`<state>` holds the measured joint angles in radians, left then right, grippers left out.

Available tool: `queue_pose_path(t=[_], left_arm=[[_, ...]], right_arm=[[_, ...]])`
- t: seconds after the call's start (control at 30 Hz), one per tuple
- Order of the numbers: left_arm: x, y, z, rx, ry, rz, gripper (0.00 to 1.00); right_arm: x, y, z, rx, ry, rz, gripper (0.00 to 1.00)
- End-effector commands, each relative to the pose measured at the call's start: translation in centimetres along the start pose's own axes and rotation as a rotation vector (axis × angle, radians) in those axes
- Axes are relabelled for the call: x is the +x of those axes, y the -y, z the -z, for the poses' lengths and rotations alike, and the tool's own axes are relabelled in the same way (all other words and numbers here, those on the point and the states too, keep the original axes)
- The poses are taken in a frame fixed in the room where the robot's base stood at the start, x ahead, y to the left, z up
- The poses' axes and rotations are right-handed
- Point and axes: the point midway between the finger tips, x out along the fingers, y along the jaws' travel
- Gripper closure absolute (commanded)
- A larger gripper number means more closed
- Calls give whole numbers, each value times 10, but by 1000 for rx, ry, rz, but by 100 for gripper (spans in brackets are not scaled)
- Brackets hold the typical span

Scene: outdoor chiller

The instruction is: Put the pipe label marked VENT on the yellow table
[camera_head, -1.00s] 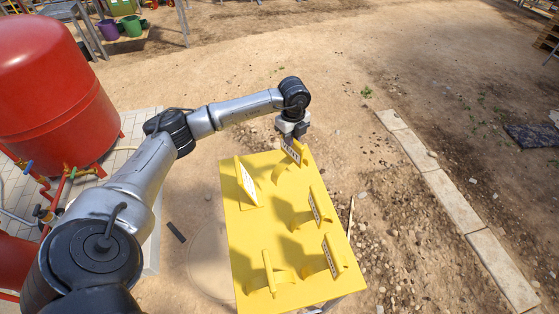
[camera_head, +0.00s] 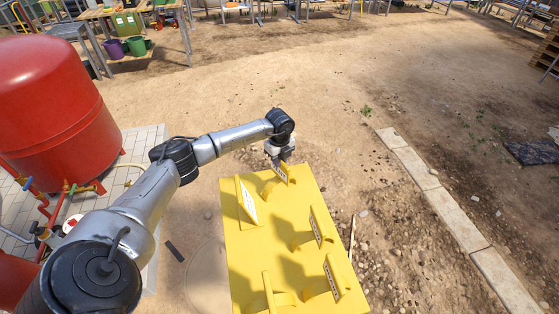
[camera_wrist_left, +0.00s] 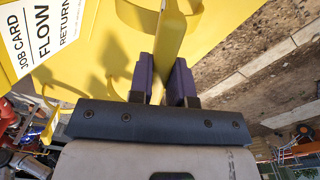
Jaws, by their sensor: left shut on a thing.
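The yellow table (camera_head: 262,262) bears several yellow pipe labels with white printed faces. My left gripper (camera_head: 279,158) is at the table's far edge, shut on a yellow pipe label (camera_head: 282,173). The left wrist view shows this label (camera_wrist_left: 168,45) edge-on between the dark fingers (camera_wrist_left: 164,82), with a curved yellow part below its plate. Its wording cannot be read, and I cannot tell whether it touches the table. My right gripper is out of view.
In the left wrist view, a card (camera_wrist_left: 42,35) reads JOB CARD, FLOW, RETURN. A red tank (camera_head: 55,105) stands left of my arm. A line of kerb slabs (camera_head: 440,205) runs along the right. Open dirt lies beyond the table.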

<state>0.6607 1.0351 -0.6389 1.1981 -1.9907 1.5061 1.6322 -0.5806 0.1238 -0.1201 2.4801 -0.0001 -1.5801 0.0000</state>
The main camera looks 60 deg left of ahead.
Motion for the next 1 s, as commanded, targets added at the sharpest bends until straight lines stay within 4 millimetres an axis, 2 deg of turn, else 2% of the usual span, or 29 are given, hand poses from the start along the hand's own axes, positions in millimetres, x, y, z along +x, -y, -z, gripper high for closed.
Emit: queue_pose_path(t=[0.43,0.47,0.7,1.0], left_arm=[[8,0,0,1,0,0,100],[8,0,0,1,0,0,80],[7,0,0,0,0,0,57],[4,0,0,0,1,1,56]], right_arm=[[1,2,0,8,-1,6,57],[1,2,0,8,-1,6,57],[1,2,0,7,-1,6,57],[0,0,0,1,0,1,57]])
